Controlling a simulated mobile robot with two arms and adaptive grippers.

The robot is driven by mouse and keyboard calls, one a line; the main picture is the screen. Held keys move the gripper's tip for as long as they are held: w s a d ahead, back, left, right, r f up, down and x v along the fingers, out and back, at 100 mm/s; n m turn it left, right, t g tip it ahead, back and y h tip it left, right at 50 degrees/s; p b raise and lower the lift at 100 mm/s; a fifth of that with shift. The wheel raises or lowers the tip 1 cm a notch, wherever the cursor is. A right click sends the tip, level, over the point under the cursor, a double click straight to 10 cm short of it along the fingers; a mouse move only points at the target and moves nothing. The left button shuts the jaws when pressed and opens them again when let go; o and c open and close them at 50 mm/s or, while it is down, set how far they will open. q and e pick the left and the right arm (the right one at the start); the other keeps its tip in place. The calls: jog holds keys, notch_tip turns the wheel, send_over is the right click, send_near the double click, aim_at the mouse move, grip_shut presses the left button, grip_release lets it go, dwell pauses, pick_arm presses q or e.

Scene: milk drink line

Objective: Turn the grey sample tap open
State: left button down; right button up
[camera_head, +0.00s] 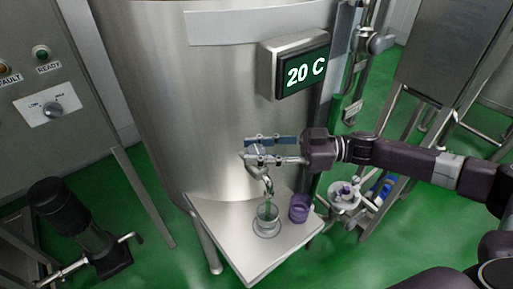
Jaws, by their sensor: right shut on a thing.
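The grey sample tap (264,180) sticks out of the front of the big steel tank, with its curved spout pointing down. My right gripper (255,150) comes in from the right at the top of the tap and is shut on the tap there; its fingers hide most of the handle, so I cannot tell how far it is turned. A clear cup (267,212) stands upright under the spout on a pale shelf (246,258). I cannot tell whether liquid runs into it. My left gripper is not in view.
A purple cup (300,207) stands on the shelf, right of the clear cup. A display (305,71) reading 20 C is on the tank above my right arm. A control panel (48,108) and a dark pump (75,220) are at left. Steel frames and pipes stand at right.

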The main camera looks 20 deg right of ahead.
jog(key=n+g, duration=0.1)
jog(key=g, duration=0.1)
jog(key=shift+w+n+g+b, duration=0.1)
jog(key=shift+n+g+b, duration=0.3)
jog(key=shift+r+n+g+y, duration=0.1)
jog(key=shift+n+g+y, duration=0.2)
jog(key=shift+g, duration=0.2)
jog(key=shift+r+g, duration=0.1)
jog(key=shift+g, duration=0.2)
jog(key=o, duration=0.9)
jog(key=shift+o, duration=1.4)
